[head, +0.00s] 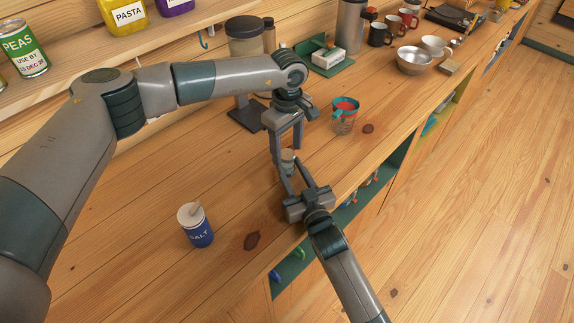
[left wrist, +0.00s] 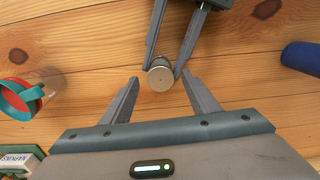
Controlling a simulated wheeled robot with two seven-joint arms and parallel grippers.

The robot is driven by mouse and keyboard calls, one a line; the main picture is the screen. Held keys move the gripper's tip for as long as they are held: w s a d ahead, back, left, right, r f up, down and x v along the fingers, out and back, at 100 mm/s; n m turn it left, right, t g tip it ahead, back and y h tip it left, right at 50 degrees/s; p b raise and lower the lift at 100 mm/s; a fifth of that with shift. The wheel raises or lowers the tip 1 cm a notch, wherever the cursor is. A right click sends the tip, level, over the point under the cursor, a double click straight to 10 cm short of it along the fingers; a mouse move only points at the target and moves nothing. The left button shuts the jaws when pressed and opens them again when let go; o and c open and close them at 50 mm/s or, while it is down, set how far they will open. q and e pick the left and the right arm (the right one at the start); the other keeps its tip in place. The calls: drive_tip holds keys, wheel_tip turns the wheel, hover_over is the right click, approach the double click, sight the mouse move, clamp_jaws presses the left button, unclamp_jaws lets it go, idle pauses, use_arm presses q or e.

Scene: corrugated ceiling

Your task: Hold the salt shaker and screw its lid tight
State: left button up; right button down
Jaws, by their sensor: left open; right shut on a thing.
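The salt shaker (head: 288,157) is a small cylinder with a brownish-grey top, held upright above the counter. My right gripper (head: 287,168) is shut on it from the front, one finger on each side. In the left wrist view the round pale lid (left wrist: 161,77) shows from above between the right gripper's fingertips (left wrist: 163,67). My left gripper (head: 287,145) points down from above and is open, its fingers apart around the space over the lid. In the left wrist view its fingertips (left wrist: 161,80) stand either side of the lid with visible gaps. The shaker's lower body is mostly hidden.
A blue SALT canister (head: 197,227) stands on the wooden counter at front left. The counter's edge runs along the right.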

use_arm(q)
wheel_tip(320, 180, up, 12)
drive_tip(key=shift+f, duration=0.25)
idle(0.3)
use_arm(e)
drive_tip(key=c, duration=1.1)
unclamp_jaws()
drive_tip(key=shift+s, duration=0.1)
drive_tip(key=shift+s+d+f, duration=0.15)
drive_tip(key=shift+s+d, duration=0.1)
drive_tip(key=shift+s, duration=0.2)
use_arm(q)
wheel_tip(320, 180, down, 5)
drive_tip(key=b, duration=0.4)
drive_tip(key=shift+r+b, duration=0.15)
drive_tip(key=shift+b, duration=0.25)
use_arm(e)
drive_tip(key=v, duration=1.6)
drive_tip(key=shift+s, duration=0.1)
